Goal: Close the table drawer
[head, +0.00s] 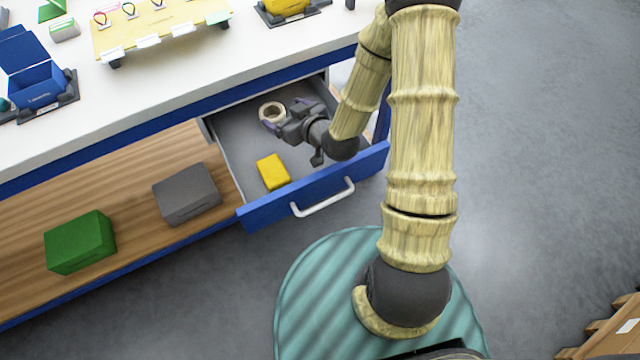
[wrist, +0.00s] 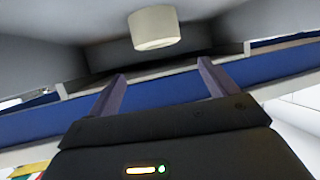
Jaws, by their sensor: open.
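The table drawer (head: 238,143) is pulled out from under the white table top, with a blue front and a pale bar handle (head: 323,198). A tape roll (head: 272,112) and a yellow box (head: 273,172) lie inside it. My gripper (head: 284,121) is over the inside of the drawer, close to the tape roll and away from the handle. In the wrist view, its two fingers (wrist: 160,84) are apart with nothing between them. The pale roll (wrist: 154,27) shows beyond the fingertips.
The white table top (head: 200,75) holds a tan board (head: 160,28), a blue box (head: 38,85) and a yellow item (head: 283,6). The wooden shelf (head: 135,190) left of the drawer carries a green box (head: 80,241) and a grey box (head: 186,193). Floor at right is mostly clear, with a wooden crate (head: 612,335) low right.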

